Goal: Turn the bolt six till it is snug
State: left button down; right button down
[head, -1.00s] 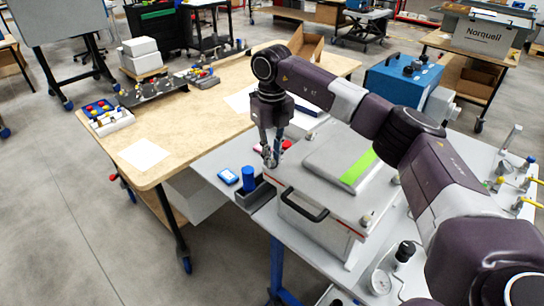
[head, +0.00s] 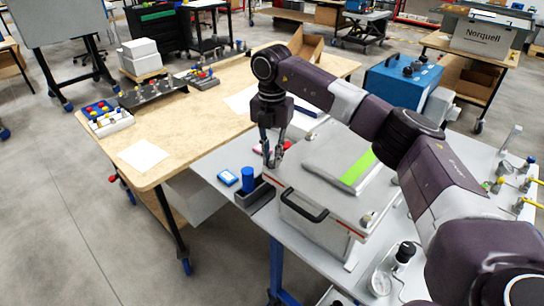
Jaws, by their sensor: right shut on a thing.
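The analyser case (head: 318,227) is a light grey box with a dark handle, on the grey table. Its lid carries a raised panel with a green strip (head: 358,167). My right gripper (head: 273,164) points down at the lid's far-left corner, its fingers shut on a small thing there. That thing is mostly hidden between the fingers; it sits where a corner bolt would be, and I cannot read which one. Another bolt head (head: 367,219) shows at the lid's near-right corner. My left gripper is out of view.
A dark tray (head: 256,198) with a blue cylinder (head: 247,179) and a blue-and-white device (head: 228,177) sit left of the case. A wooden table (head: 190,130) with parts and paper stands behind left.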

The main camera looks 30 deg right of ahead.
aim_at(272, 161)
jog(key=m, duration=0.5)
jog(key=shift+w+r+m, duration=0.1)
jog(key=shift+r+m, duration=0.05)
jog(key=shift+m, duration=2.35)
jog(key=c, duration=1.9)
grip_release()
notch_tip(272, 161, up, 12)
jog(key=shift+f, duration=0.1)
